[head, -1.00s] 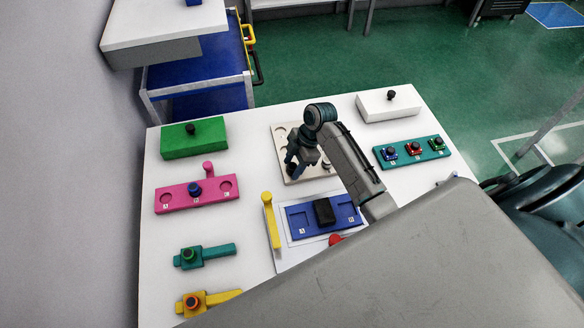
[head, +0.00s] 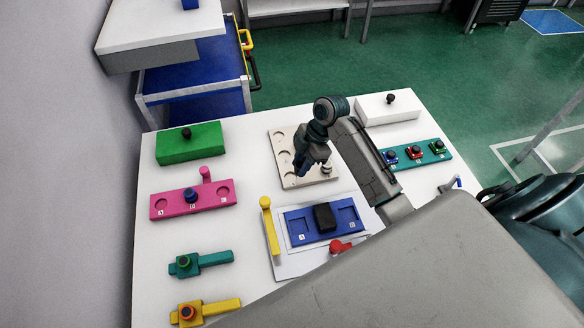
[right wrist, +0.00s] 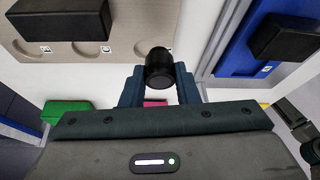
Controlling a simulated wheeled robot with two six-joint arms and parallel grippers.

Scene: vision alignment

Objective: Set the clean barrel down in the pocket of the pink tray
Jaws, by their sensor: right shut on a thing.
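My right gripper (head: 306,168) is over the beige tray (head: 281,133) in the head view. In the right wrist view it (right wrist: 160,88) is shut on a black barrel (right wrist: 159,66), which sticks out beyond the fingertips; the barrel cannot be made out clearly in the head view. The pink tray (head: 174,207) lies on the left of the table, well left of the gripper. Its middle pocket holds a blue barrel (head: 191,195); the two outer pockets look empty. A pink strip of it (right wrist: 155,103) shows between the fingers in the wrist view. My left gripper is out of view.
A green box (head: 190,148) stands behind the pink tray. A teal tray (head: 408,157) with small barrels is at right. Table between pink and beige trays is clear.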

